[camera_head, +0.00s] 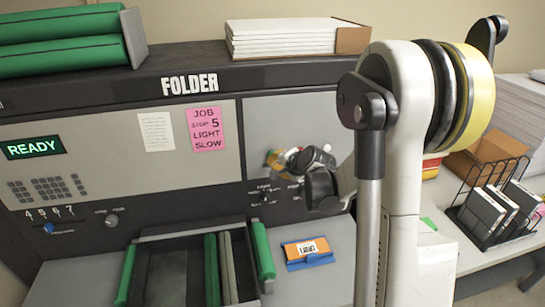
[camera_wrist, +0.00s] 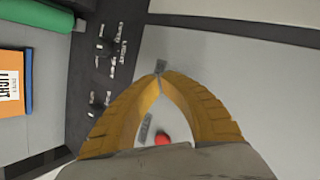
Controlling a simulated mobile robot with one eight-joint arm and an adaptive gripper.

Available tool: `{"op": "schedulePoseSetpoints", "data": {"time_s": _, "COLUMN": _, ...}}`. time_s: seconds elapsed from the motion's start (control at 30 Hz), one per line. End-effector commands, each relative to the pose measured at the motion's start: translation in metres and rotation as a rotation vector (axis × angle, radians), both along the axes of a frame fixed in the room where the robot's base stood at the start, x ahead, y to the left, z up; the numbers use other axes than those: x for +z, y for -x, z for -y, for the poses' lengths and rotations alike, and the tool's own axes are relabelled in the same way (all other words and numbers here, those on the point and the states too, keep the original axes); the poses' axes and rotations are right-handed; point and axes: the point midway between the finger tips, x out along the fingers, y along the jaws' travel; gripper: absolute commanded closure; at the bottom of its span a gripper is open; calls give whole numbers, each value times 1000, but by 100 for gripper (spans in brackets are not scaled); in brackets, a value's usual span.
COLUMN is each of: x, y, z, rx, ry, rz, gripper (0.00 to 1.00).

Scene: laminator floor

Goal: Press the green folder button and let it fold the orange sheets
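The folder (camera_head: 190,85) is a large dark and grey machine with a "READY" display (camera_head: 33,147). A stack of orange sheets (camera_head: 306,248) with a white label lies on a blue holder (camera_head: 310,263) on the grey ledge. The sheets also show at the left of the wrist view (camera_wrist: 12,83). My gripper (camera_head: 272,160) is in front of the folder's right panel, above and right of the switches. In the wrist view its yellow fingers (camera_wrist: 160,78) meet at the tips with nothing visible held. A red button (camera_wrist: 162,138) shows between them. I cannot make out a green button.
Small switches and knobs (camera_wrist: 103,50) line a dark strip left of the fingers. Green rollers (camera_head: 262,250) edge the tray left of the sheets. A pink note (camera_head: 206,130) is on the panel. A black rack (camera_head: 495,215) and a cardboard box (camera_head: 490,150) stand at right.

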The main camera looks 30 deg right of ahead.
Motion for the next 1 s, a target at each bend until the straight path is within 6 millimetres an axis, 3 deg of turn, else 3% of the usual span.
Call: {"op": "schedulePoseSetpoints", "data": {"time_s": 1.0, "x": 0, "y": -11, "z": 3, "rx": 0, "ry": 0, "rz": 0, "gripper": 100}}
